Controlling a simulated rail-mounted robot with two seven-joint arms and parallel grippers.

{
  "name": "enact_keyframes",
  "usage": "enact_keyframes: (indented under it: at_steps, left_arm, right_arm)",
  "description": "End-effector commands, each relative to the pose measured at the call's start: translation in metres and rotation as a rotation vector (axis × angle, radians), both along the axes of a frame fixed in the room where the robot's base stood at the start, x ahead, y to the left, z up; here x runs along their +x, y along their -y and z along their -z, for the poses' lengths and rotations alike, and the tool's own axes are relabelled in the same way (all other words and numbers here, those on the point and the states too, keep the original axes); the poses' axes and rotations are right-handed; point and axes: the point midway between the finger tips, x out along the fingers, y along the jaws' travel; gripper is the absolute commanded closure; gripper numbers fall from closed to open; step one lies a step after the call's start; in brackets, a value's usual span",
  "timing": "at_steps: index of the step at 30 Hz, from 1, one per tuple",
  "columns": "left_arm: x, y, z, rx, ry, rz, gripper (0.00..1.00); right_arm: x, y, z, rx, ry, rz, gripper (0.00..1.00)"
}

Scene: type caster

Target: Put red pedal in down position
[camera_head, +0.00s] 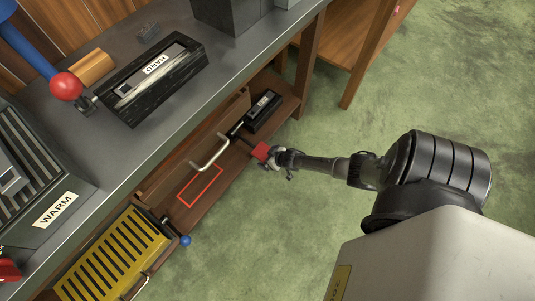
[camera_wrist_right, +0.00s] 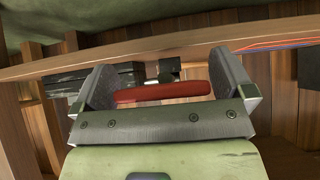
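The red pedal (camera_head: 261,151) shows in the head view as a small red block on a dark arm at the front of the low wooden shelf, beside a black box (camera_head: 263,110). My right gripper (camera_head: 272,156) is at its right side, reaching in from the right. In the right wrist view the red pedal (camera_wrist_right: 162,92) is a rounded bar lying crosswise between the two widely spread fingers of my right gripper (camera_wrist_right: 165,85). Its ends come close to both fingers; I cannot tell whether they touch. My left gripper is not in view.
A grey worktop (camera_head: 110,155) overhangs the shelf and carries a HARD box (camera_head: 150,85) and a red ball knob (camera_head: 66,86). A metal handle (camera_head: 210,155), a red outlined rectangle (camera_head: 200,186) and a yellow slatted unit (camera_head: 112,262) are at the left. Green floor (camera_head: 270,225) is clear.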

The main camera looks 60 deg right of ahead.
Motion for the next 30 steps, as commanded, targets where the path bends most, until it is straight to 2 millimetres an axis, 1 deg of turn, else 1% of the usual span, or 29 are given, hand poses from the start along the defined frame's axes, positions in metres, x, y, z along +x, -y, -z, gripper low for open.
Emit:
enact_keyframes:
  at_steps: [7, 11, 16, 21, 27, 30]
  left_arm:
    - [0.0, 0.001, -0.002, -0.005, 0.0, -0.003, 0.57]
    - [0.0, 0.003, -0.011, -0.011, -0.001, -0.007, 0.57]
    - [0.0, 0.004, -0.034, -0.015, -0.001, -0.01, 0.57]
    - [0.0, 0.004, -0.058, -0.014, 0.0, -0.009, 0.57]
    - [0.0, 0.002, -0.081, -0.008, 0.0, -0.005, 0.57]
    - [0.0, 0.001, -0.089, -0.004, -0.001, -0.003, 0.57]
  right_arm:
    - [0.002, 0.0, -0.004, -0.001, 0.006, -0.001, 0.0]
    - [-0.004, -0.001, -0.012, 0.0, 0.006, -0.001, 0.0]
    - [-0.022, -0.005, -0.033, 0.0, 0.005, -0.001, 0.0]
    - [-0.045, -0.01, -0.056, 0.001, 0.003, -0.001, 0.0]
    - [-0.07, -0.015, -0.079, 0.0, 0.003, -0.002, 0.0]
    - [-0.079, -0.017, -0.088, 0.0, 0.003, -0.001, 0.0]
